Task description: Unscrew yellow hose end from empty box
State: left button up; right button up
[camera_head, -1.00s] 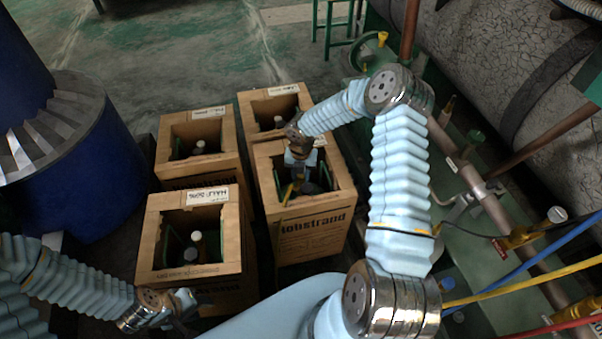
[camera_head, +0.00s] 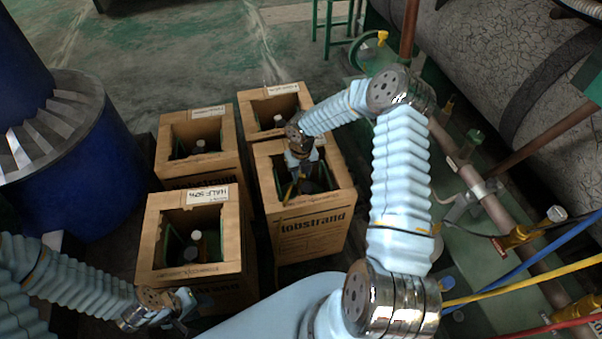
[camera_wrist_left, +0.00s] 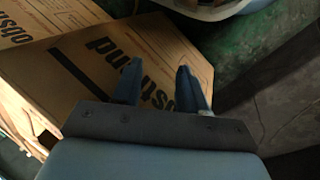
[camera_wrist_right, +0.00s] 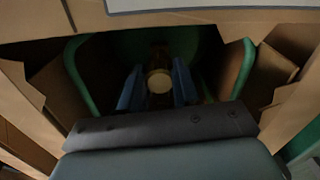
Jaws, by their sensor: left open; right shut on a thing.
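The front right wooden box (camera_head: 312,228) has my right gripper (camera_head: 291,190) reaching down into its open top; its label is mostly hidden by my arm. In the right wrist view, my right gripper (camera_wrist_right: 157,88) is shut on a round, pale-topped end piece (camera_wrist_right: 159,82) between green handle bars. A thin yellowish part (camera_head: 287,193) shows beside the fingers in the head view; I cannot tell how it joins the end piece. My left gripper (camera_wrist_left: 157,75) is open and empty, beside the front left box.
The front left box (camera_head: 190,277), labelled half 50%, and two boxes behind (camera_head: 197,165) (camera_head: 272,97) stand close around. Blue, yellow (camera_head: 530,280) and red hoses run at the right by pipes. A blue drum (camera_head: 75,165) stands left.

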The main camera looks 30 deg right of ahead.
jog(key=shift+r, duration=2.5)
